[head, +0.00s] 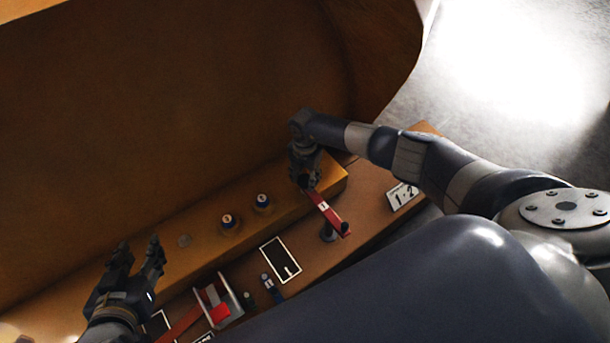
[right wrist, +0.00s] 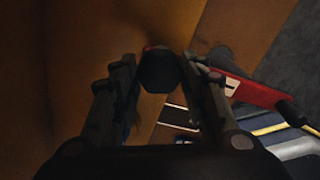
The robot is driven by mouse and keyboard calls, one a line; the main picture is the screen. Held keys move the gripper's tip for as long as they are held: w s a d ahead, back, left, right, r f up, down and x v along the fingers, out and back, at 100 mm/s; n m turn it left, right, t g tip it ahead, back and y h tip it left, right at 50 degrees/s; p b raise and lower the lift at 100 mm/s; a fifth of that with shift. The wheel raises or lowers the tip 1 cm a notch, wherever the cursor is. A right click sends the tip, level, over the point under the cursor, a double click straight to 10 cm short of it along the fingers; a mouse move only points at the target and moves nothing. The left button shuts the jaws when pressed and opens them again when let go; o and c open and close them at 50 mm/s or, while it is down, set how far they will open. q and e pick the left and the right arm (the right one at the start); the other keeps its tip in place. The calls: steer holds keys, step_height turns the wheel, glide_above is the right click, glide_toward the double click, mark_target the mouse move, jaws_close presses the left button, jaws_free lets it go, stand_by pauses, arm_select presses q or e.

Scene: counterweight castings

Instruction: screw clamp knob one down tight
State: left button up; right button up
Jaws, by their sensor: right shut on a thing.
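In the right wrist view, a dark rounded knob (right wrist: 160,72), which I take for clamp knob one, sits between my right gripper's fingertips (right wrist: 161,80). The fingers are shut on it from both sides. A red clamp bar (right wrist: 252,92) with a white label runs from beside the knob to the right. In the head view, my right gripper (head: 305,178) is at the upper end of the red bar (head: 327,213), over the yellow-brown ledge, and hides the knob. My left gripper (head: 140,264) is open and empty over the left part of the ledge.
Two numbered, blue-banded pieces (head: 229,222) (head: 262,203) stand on the ledge between my grippers. A white "1 · 2" plate (head: 402,195) lies to the right. Below are a white-framed dark rectangle (head: 281,260) and a red-and-white fixture (head: 218,305). A large brown wall rises behind.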

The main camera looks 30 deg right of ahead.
mark_target(305, 180)
steer(key=shift+w+r, duration=0.1)
steer(key=o, duration=1.1)
step_height(305, 180, up, 12)
